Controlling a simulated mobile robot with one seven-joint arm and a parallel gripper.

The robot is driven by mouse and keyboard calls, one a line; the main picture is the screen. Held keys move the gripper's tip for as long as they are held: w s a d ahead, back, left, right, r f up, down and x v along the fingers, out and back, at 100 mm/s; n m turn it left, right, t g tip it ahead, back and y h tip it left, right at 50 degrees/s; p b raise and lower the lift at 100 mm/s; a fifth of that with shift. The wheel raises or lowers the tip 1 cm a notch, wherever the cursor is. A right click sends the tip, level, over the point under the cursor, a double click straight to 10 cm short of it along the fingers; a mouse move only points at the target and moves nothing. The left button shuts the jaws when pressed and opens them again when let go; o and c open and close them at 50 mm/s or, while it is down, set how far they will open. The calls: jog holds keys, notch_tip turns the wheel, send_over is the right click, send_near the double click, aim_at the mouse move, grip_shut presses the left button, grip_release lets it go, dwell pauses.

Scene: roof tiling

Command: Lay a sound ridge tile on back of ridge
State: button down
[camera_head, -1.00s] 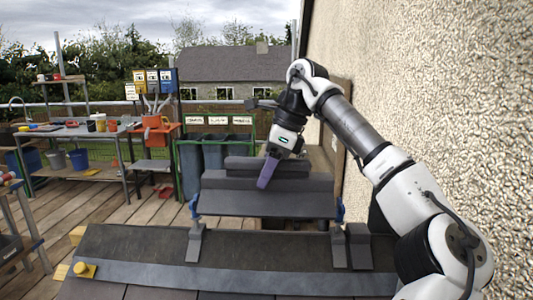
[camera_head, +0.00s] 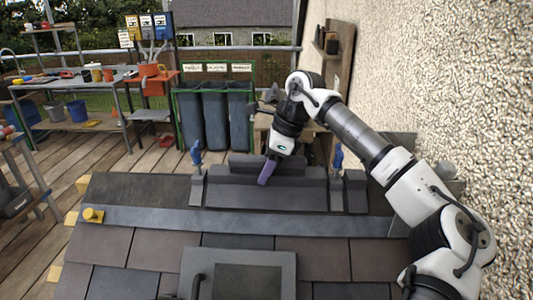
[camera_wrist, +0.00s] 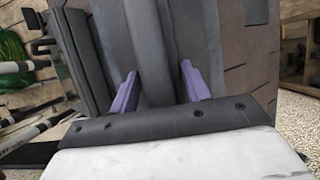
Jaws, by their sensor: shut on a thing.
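My gripper (camera_head: 264,182), with purple fingers, is shut on a dark grey ridge tile (camera_head: 300,195) at the roof's top edge. In the wrist view the two fingers (camera_wrist: 158,88) stand on either side of the tile's raised roll (camera_wrist: 150,45). In the head view the tile lies level between two blue-handled clamps, a left one (camera_head: 197,180) and a right one (camera_head: 337,182). Whether it rests fully on the ridge cannot be told. Another dark tile shape (camera_head: 252,163) shows behind my gripper. The far side of the ridge is hidden.
The pebbled wall (camera_head: 440,90) stands close on the right beside my arm. Slates and a grey roof window (camera_head: 240,275) lie in front, with a yellow block (camera_head: 93,215) at left. Beyond are green-framed bins (camera_head: 215,115) and a workbench (camera_head: 75,135). The decking at left has free room.

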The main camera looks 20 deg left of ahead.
dwell(0.3)
jog(key=c, duration=0.7)
grip_release()
jog(key=b+v, duration=0.1)
jog(key=v, duration=1.1)
jog(key=shift+s, duration=0.1)
